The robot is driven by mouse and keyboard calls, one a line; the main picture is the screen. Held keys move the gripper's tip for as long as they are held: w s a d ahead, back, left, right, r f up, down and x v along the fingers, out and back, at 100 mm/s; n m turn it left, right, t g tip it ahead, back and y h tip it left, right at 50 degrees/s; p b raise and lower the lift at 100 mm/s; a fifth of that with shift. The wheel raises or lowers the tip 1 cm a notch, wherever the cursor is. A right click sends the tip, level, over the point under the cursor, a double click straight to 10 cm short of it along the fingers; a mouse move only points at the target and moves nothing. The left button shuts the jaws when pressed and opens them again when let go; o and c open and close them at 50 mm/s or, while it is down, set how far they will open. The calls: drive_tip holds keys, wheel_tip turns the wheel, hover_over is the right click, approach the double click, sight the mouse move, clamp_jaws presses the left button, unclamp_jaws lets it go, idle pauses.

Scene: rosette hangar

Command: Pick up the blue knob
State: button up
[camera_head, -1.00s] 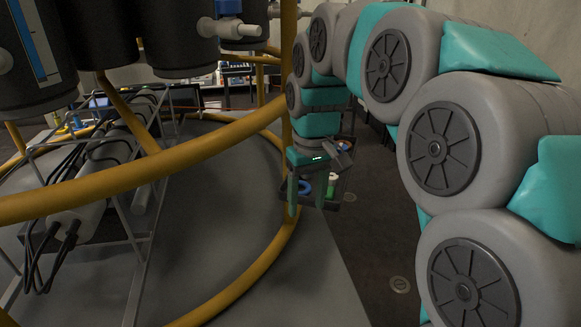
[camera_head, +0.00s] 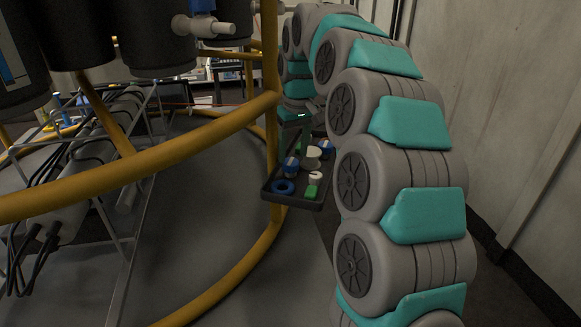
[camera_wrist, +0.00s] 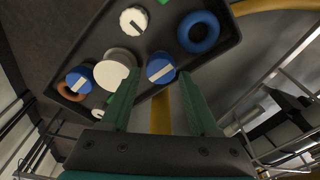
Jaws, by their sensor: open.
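Two blue knobs with white bars on top show in the tray. One blue knob (camera_wrist: 161,69) lies just ahead of and between my fingertips in the wrist view, and it also shows in the head view (camera_head: 291,168). The other blue knob (camera_wrist: 80,78) is further left in the wrist view and at the tray's far right in the head view (camera_head: 326,149). My gripper (camera_wrist: 158,76) is open with nothing between its fingers. I cannot tell the height gap to the nearer knob.
The dark tray (camera_head: 308,205) also holds a blue ring (camera_wrist: 198,32), a white-and-green knob (camera_wrist: 134,20), a plain white cylinder (camera_wrist: 115,70) and an orange ring (camera_wrist: 72,92). A yellow tube frame (camera_head: 120,165) stands beside the tray. A wall (camera_head: 480,110) is at the right.

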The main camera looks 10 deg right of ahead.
sight(290, 161)
drive_tip(key=f, duration=0.3)
drive_tip(key=w+f, duration=0.1)
drive_tip(key=shift+a+f, duration=0.25)
drive_tip(key=shift+c, duration=0.3)
clamp_jaws()
drive_tip(key=shift+r, duration=0.15)
